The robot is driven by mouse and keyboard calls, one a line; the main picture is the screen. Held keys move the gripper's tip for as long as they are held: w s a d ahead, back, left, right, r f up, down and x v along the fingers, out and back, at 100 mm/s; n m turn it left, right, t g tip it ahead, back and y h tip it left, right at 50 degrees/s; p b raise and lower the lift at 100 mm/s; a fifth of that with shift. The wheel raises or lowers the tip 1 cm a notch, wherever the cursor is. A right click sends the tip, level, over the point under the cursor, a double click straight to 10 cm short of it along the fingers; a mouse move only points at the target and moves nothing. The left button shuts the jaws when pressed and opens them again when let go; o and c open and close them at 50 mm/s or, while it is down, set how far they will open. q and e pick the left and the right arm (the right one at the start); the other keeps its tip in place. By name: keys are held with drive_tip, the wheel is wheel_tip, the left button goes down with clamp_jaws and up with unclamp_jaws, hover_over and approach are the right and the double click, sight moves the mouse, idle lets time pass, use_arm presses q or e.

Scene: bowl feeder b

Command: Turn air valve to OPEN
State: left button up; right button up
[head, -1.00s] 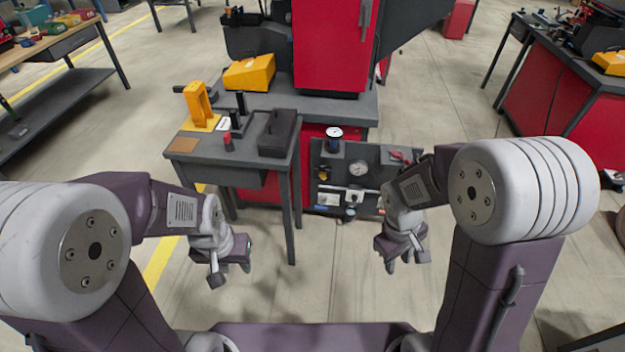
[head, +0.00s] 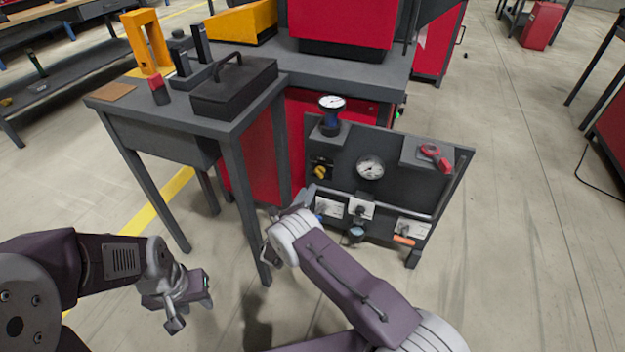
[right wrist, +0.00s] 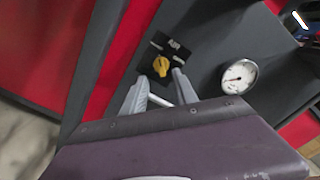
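A yellow knob (head: 321,170) on a dark plate sits at the left of the grey air panel (head: 400,165). My left gripper (head: 191,312) is open and empty, low over the floor.
The panel also carries a round gauge (head: 370,167), a red clamp-like part (head: 436,157), an orange handle (head: 403,240) and a horizontal pipe. A grey side table (head: 150,118) with a black box (head: 234,88) stands at left. Floor right of the panel is clear.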

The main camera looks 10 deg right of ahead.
sight(317, 174)
drive_tip(key=b+x, duration=0.1)
drive_tip(key=x, duration=0.1)
drive_tip(key=b+x, duration=0.2)
drive_tip(key=x, duration=0.1)
drive_tip(key=b+x, duration=0.1)
drive_tip(key=x, duration=0.1)
drive_tip(key=shift+w+d+f, duration=0.25)
drive_tip(key=shift+d, duration=0.1)
drive_tip(key=shift+w+d+r, duration=0.15)
drive_tip(key=shift+w+d, duration=0.05)
drive_tip(key=shift+w, duration=0.1)
clamp_jaws()
